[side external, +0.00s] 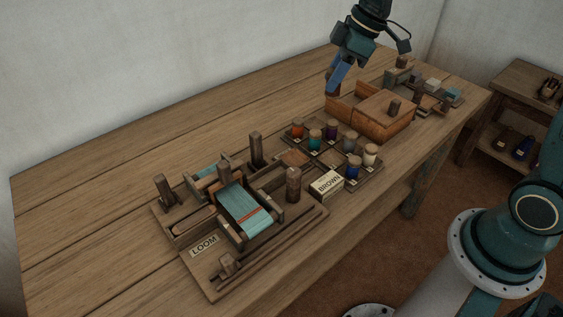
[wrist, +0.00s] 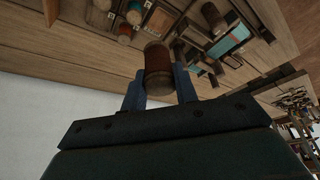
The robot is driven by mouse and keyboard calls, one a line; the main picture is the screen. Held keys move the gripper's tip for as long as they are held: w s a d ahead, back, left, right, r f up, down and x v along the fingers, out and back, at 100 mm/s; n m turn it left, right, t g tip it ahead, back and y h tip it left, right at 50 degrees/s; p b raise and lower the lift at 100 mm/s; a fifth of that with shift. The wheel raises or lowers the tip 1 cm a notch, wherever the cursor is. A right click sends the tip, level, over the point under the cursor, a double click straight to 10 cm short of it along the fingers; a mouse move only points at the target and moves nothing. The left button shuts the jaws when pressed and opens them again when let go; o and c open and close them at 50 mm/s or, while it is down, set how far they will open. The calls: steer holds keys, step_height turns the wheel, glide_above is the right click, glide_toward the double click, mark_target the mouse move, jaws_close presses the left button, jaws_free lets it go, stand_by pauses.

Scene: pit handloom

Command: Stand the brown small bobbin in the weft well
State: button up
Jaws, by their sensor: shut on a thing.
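My gripper (wrist: 160,88) is shut on the brown small bobbin (wrist: 158,70), which sits between its two blue fingers in the wrist view. In the side external view my gripper (side external: 335,82) is above the left end of a wooden box; the brown bobbin (side external: 333,90) shows small and dark at the fingertips. The loom (side external: 240,215), with teal cloth, is at the front left of the table, well away from my gripper. I cannot tell which part is the weft well.
A rack (side external: 372,172) of several coloured bobbins stands between the loom and the wooden box (side external: 384,122). More small items (side external: 432,88) lie at the far right end. The table's left and back are clear.

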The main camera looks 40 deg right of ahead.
steer(key=w+a, duration=0.5)
steer(key=a, duration=0.1)
step_height(320, 180, down, 16)
steer(key=shift+s+r, duration=0.15)
steer(key=shift+r, duration=0.1)
stand_by(0.4)
steer(key=shift+f, duration=0.1)
steer(key=shift+f, duration=2.05)
steer(key=shift+f, duration=0.15)
steer(key=o, duration=1)
steer(key=shift+c, duration=0.2)
